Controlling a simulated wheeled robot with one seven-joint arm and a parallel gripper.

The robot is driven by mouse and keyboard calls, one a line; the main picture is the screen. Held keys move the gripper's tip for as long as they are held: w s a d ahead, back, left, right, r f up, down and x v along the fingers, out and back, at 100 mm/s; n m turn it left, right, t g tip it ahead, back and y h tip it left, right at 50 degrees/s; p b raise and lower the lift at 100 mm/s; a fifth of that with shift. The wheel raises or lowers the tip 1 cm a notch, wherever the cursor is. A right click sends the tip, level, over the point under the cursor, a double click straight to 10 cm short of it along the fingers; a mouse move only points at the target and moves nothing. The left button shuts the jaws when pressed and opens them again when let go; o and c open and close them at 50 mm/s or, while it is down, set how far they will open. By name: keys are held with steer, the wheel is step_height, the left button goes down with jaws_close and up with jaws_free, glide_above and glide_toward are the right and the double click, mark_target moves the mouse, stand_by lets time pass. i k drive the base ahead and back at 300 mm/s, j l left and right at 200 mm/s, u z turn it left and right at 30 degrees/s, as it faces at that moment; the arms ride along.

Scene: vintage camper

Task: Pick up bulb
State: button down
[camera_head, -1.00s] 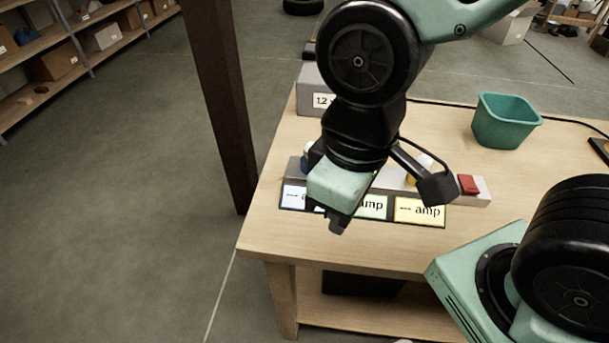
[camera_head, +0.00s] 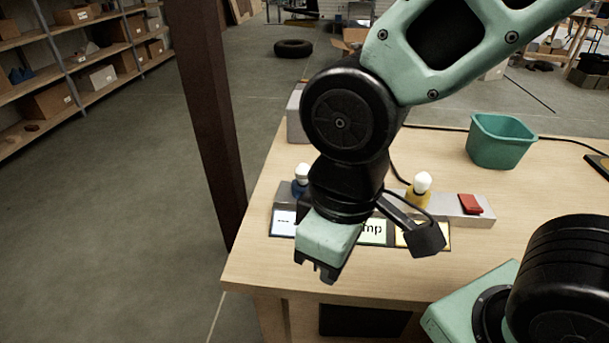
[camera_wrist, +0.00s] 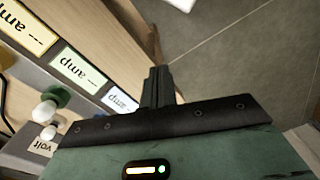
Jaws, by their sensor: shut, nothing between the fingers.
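A white bulb (camera_head: 422,183) stands upright in a yellow holder (camera_head: 418,198) on a grey strip on the table. Another white bulb (camera_head: 302,172) stands in a blue holder (camera_head: 299,188) at the strip's left end. In the wrist view a white bulb (camera_wrist: 44,113) sits in a green holder (camera_wrist: 57,96), with another white bulb (camera_wrist: 48,132) beside it; my arm hides the green holder in the head view. My gripper (camera_head: 319,271) is shut and empty, pointing down near the table's front edge, in front of the strip. Its closed fingers (camera_wrist: 157,88) also show in the wrist view.
Labelled cards, including a yellow one (camera_wrist: 27,28), lie along the strip's front. A teal bin (camera_head: 500,142) stands at the back right. A dark post (camera_head: 208,120) rises left of the table.

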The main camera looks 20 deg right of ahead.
mark_target(302, 170)
steer(key=z, duration=0.95)
steer(key=k+j+z, duration=0.15)
steer(key=j+z, duration=0.2)
steer(key=k+j+z, duration=0.15)
steer(key=j+z, duration=0.25)
steer(key=k+j+z, duration=0.35)
steer(key=j, duration=0.2)
steer(key=k, duration=0.05)
